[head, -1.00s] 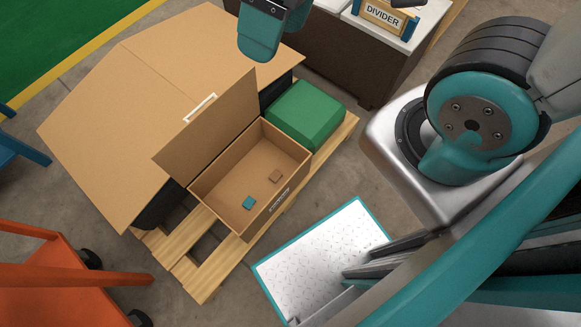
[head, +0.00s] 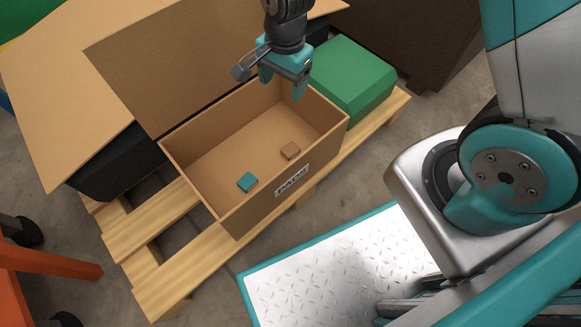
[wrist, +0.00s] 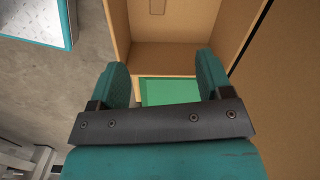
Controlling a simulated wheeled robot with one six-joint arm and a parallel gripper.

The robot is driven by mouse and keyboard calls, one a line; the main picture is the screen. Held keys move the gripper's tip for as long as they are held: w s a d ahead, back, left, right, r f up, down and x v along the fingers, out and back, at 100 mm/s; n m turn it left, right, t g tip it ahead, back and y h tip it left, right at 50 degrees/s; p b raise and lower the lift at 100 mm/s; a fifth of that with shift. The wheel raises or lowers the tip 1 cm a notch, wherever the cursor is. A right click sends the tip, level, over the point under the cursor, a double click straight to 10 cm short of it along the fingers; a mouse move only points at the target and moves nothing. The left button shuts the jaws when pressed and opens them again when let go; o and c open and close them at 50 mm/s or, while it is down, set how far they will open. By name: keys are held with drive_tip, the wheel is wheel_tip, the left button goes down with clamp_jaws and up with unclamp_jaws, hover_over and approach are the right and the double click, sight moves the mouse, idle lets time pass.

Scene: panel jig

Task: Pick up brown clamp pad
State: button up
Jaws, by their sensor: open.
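The brown clamp pad (head: 290,150) is a small block lying flat on the floor of the open cardboard box (head: 176,171), towards its right side. In the wrist view a brown pad (wrist: 157,6) shows at the top edge, partly cut off. A teal pad (head: 247,182) lies to its left in the same box, apart from it. My gripper (head: 284,88) is above the far right end of the box, above and beyond the brown pad. Its teal fingers (wrist: 166,85) are spread and hold nothing.
A green box (head: 352,72) stands next to the cardboard box's right end, on a wooden pallet (head: 150,240). A tall cardboard flap (head: 180,62) rises at the box's back side. The box front carries a "PADS" label (head: 292,180).

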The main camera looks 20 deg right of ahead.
wheel_tip(320, 180, down, 12)
drive_tip(key=w+d+m+b, duration=0.1)
drive_tip(key=m+b, duration=0.2)
drive_tip(key=b, duration=0.9)
hover_over(291, 149)
drive_tip(key=shift+h, duration=0.4)
drive_tip(key=f, duration=0.8)
drive_tip(key=a+f, duration=0.1)
drive_tip(key=f, duration=0.3)
drive_tip(key=shift+f, duration=0.1)
drive_tip(key=f+b, duration=0.3)
drive_tip(key=d+f+b, duration=0.1)
drive_tip(key=f+b, duration=0.1)
drive_tip(key=shift+f, duration=0.1)
drive_tip(key=c, duration=1)
